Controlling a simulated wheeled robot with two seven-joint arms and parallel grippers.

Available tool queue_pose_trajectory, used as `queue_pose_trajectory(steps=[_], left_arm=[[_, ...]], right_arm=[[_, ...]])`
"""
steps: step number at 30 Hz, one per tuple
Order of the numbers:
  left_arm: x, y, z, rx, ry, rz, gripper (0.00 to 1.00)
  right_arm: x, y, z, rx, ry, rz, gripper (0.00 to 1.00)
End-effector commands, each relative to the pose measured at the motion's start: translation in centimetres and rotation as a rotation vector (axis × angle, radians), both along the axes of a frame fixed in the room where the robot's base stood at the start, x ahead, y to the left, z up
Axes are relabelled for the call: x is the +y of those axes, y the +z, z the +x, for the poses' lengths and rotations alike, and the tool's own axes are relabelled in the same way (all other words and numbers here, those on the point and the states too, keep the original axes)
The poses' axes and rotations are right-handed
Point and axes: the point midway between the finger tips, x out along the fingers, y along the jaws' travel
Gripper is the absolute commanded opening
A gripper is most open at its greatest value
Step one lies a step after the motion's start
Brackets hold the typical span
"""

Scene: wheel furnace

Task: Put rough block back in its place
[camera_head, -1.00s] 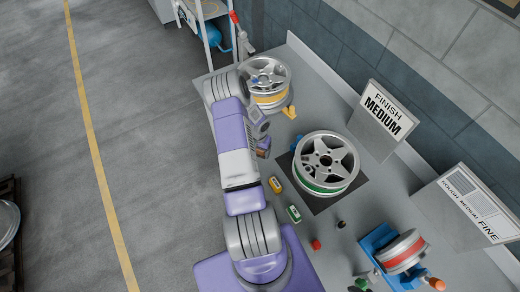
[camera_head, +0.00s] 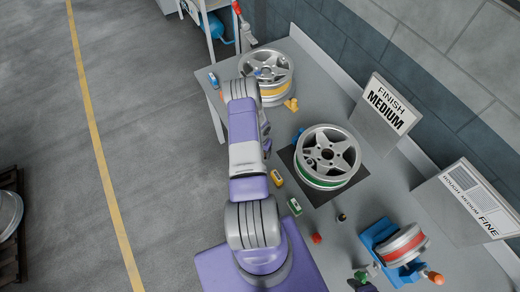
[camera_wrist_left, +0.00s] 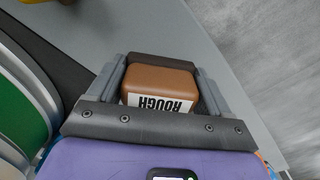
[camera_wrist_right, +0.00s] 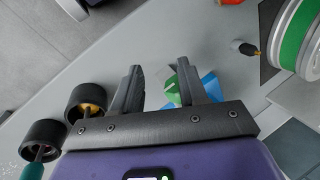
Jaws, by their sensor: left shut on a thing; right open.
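The rough block (camera_wrist_left: 160,85) is brown with a white label reading ROUGH, seen upside down in the left wrist view. My left gripper (camera_wrist_left: 163,68) is shut on it, with a finger on each side. In the head view my left arm hides most of that gripper and the block, near the left side of the green-banded wheel. The grey table surface shows beyond the block. A yellow block (camera_head: 276,178) and a green block (camera_head: 294,206) lie on the table left of that wheel. My right gripper (camera_wrist_right: 160,85) is open and empty above the table.
The green-banded wheel (camera_head: 327,157) sits on a dark mat. A yellow-banded wheel (camera_head: 267,77) stands at the back, and a red-banded wheel (camera_head: 403,244) rests on a blue stand. Two signs (camera_head: 387,117) (camera_head: 468,203) stand along the wall side. A small blue item (camera_head: 213,80) lies at the table corner.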

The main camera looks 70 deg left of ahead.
Motion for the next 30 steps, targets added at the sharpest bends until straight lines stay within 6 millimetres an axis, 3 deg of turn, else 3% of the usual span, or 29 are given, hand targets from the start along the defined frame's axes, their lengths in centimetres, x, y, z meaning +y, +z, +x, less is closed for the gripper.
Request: queue_pose_trajectory(steps=[30], left_arm=[[0.0,-1.2,0.1,-0.001,0.0,0.0,0.51]], right_arm=[[0.0,0.0,0.0,0.0,0.0,0.0,0.43]])
